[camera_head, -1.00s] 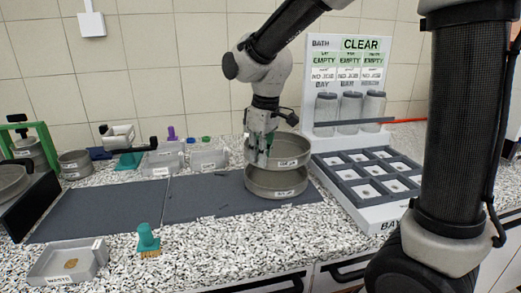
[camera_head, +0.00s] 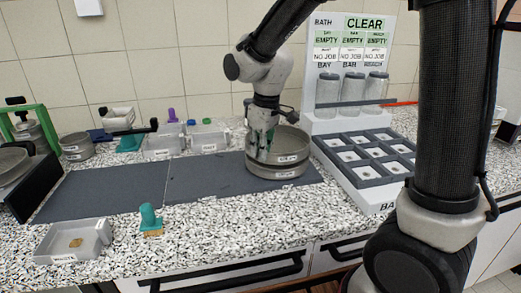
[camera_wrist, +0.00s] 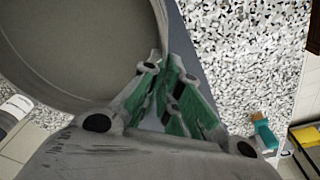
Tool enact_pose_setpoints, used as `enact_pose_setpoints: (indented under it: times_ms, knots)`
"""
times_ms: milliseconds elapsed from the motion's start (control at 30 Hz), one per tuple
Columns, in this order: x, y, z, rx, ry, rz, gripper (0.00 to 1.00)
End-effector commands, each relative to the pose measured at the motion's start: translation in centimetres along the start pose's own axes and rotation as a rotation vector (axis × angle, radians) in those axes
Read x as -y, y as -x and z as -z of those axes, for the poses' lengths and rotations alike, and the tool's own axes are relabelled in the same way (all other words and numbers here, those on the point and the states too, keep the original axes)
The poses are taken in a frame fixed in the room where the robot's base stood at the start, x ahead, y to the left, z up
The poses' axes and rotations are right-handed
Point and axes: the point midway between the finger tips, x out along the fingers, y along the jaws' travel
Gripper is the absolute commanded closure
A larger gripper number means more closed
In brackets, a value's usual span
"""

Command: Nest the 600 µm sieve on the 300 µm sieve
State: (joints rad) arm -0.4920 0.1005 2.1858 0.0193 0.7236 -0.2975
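Two round grey metal sieves stand one on the other on the dark mat. The upper sieve (camera_head: 288,146) sits level and lined up with the lower sieve (camera_head: 280,172), with no visible gap between them. Their labels are too small to read. My gripper (camera_head: 262,150) points down at the upper sieve's left side, its fingers closed on the rim. In the wrist view, the green-padded fingers (camera_wrist: 168,62) meet at the wall of the upper sieve (camera_wrist: 85,45), whose inside looks empty. The lower sieve is hidden in that view.
A grey compartment tray (camera_head: 365,158) and a jar rack (camera_head: 350,98) stand right of the sieves. A teal brush (camera_head: 149,217) and waste tray (camera_head: 72,240) lie front left. Clear bins (camera_head: 208,138) stand behind. The left mat (camera_head: 105,190) is clear.

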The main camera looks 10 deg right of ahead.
Motion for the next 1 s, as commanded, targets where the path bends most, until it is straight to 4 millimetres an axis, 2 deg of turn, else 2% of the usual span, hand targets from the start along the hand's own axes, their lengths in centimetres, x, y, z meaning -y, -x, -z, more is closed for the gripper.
enact_pose_setpoints:
  times_ms: [1000]
  knots:
    - [0.01,-0.79,-0.12,-0.001,0.0,0.0,1.0]
